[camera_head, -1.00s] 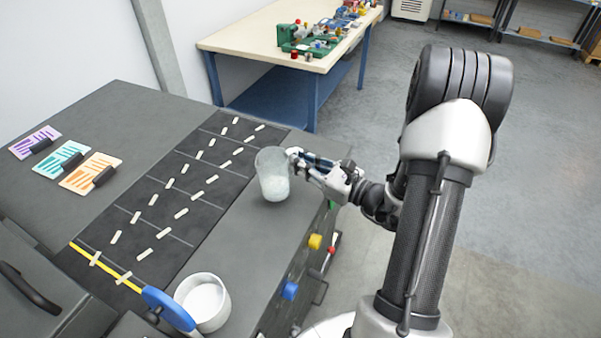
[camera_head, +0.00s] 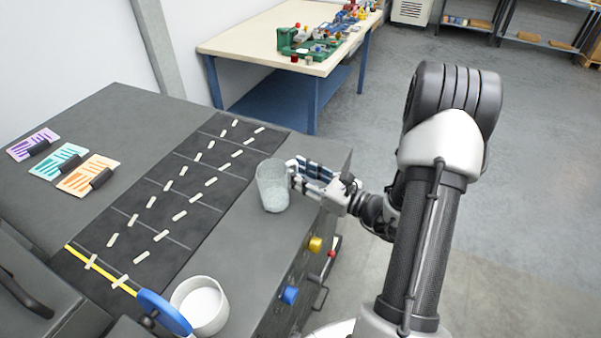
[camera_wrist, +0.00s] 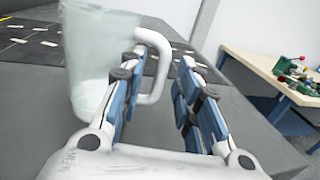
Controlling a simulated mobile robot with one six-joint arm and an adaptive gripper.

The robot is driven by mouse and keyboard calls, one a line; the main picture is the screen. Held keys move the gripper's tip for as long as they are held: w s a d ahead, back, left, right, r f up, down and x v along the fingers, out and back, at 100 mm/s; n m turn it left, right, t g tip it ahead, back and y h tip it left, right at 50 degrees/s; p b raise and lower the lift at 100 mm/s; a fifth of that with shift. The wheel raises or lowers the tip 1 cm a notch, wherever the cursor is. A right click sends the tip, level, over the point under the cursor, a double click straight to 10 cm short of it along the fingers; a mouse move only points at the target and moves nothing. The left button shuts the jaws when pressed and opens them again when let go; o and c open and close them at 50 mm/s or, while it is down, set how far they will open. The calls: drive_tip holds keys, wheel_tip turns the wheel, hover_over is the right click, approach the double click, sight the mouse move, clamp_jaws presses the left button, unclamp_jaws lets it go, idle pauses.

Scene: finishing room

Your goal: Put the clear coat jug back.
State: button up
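The clear coat jug (camera_head: 272,188), a see-through jug with pale contents, stands upright on the dark grey bench close to its right edge. In the wrist view the jug (camera_wrist: 92,60) fills the upper left, and its white loop handle (camera_wrist: 163,78) reaches in between my fingers. My gripper (camera_head: 294,173) is on the jug's right side at the handle. Its two fingers (camera_wrist: 164,60) are spread apart, one on each side of the handle, with a clear gap at the right finger. Whether the left finger touches the handle I cannot tell.
A white tub (camera_head: 201,304) with a blue disc (camera_head: 163,312) beside it stands at the bench's front. A black mat (camera_head: 170,195) with pale strips lies left of the jug. Coloured cards (camera_head: 88,175) lie further left. A cream-topped table (camera_head: 262,42) stands behind.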

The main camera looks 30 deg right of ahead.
drive_tip(key=shift+r, duration=0.15)
drive_tip(key=shift+s+d, duration=0.15)
drive_tip(key=shift+s, duration=0.15)
drive_tip(key=p+v, duration=0.2)
drive_tip(key=v, duration=0.9)
drive_tip(key=shift+s, duration=0.25)
